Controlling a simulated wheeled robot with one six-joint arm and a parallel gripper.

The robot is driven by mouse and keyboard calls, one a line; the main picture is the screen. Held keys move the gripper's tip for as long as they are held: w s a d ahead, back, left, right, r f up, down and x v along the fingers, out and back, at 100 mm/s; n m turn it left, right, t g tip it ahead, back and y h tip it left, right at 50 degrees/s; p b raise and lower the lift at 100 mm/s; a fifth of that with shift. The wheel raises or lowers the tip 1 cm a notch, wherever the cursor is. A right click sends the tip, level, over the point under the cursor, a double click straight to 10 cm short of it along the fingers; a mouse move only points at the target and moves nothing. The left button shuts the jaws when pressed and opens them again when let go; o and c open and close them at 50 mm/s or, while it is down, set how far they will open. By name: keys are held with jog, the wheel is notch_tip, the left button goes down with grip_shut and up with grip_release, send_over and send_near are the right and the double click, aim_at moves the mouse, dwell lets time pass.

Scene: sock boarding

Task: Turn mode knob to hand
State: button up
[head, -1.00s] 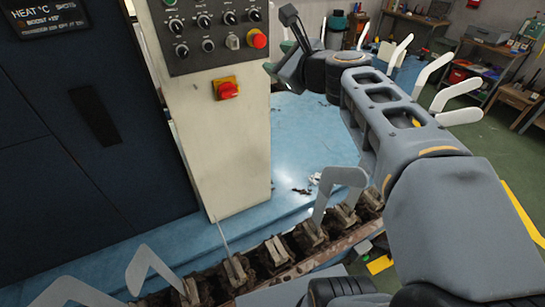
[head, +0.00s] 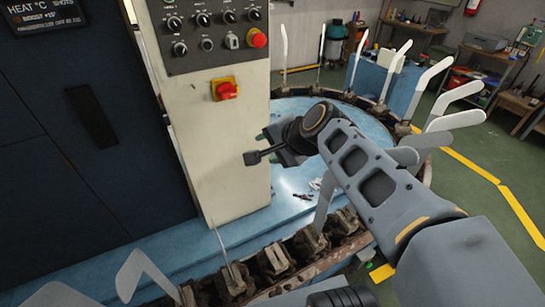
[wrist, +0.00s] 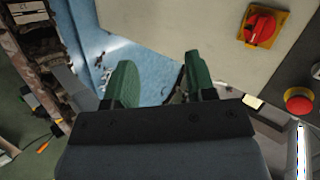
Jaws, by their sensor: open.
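The dark control panel (head: 215,30) at the top of the cream cabinet carries two rows of black knobs. Their labels are too small to read, so I cannot tell which is the mode knob. A red push button (head: 257,38) sits at its lower right, and a red rotary switch (head: 226,91) on a yellow plate is below. My gripper (head: 272,143) is in front of the cabinet's right edge, lower than the panel and switch. In the wrist view its green fingers (wrist: 160,82) are apart with nothing between them. The red switch (wrist: 260,27) and red button (wrist: 299,99) show to the right there.
A ring conveyor (head: 275,258) with upright pale sock forms (head: 325,195) curves around the blue platform (head: 300,115), close to my arm. A dark machine cabinet (head: 70,150) stands at left. Workbenches are at the back right. Green floor is open at right.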

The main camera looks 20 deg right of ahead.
jog(key=shift+s+f+n+g, duration=0.15)
jog(key=shift+s+f+n, duration=0.2)
jog(key=shift+f, duration=0.15)
jog(key=shift+s+f+n+g, duration=0.15)
jog(key=shift+s+f+n, duration=0.1)
jog(key=shift+f+n, duration=0.15)
